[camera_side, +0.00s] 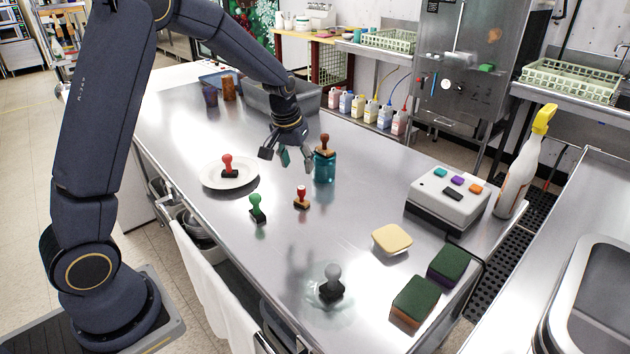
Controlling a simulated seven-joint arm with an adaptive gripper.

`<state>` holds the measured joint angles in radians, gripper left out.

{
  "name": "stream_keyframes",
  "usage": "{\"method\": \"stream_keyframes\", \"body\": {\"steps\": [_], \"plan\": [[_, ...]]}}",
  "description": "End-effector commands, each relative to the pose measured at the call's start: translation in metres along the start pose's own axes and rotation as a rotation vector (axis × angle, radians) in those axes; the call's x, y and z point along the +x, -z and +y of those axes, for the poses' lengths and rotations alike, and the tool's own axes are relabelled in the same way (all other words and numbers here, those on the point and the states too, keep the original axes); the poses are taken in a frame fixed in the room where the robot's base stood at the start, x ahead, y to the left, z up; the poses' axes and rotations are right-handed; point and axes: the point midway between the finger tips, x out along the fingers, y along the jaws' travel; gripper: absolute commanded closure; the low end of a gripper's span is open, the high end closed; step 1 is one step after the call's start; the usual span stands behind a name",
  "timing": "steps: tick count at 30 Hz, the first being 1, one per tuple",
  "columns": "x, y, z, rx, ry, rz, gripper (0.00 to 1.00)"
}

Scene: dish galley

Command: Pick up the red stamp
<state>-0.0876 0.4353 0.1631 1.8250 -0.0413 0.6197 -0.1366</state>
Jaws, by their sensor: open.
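A red stamp (227,165) with a black base stands upright on a white plate (213,183) at the left of the steel table. Another stamp (302,195) with a red handle and a tan, wood-like base stands on the bare table, right of the plate. My gripper (287,160) points down above the table, behind and between these two stamps, its fingers spread open. It touches neither stamp. A small teal-green patch shows between the fingers; I cannot tell whether it is part of the gripper.
A brown stamp (324,144) sits on a teal glass (324,168) close right of my gripper. A green stamp (258,210) stands in front of the plate. A grey stamp (333,280), yellow sponge (392,239), scrub sponges (415,300) and button box (448,200) lie nearer.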

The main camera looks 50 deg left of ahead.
Motion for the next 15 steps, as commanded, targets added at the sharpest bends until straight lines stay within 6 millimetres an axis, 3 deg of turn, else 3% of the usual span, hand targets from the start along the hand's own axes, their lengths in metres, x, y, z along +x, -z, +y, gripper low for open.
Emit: {"method": "stream_keyframes", "body": {"steps": [6, 15], "plan": [[0.048, -0.001, -0.001, 0.000, 0.001, -0.004, 0.46], [0.075, 0.001, -0.003, -0.001, 0.000, -0.001, 0.46]]}}
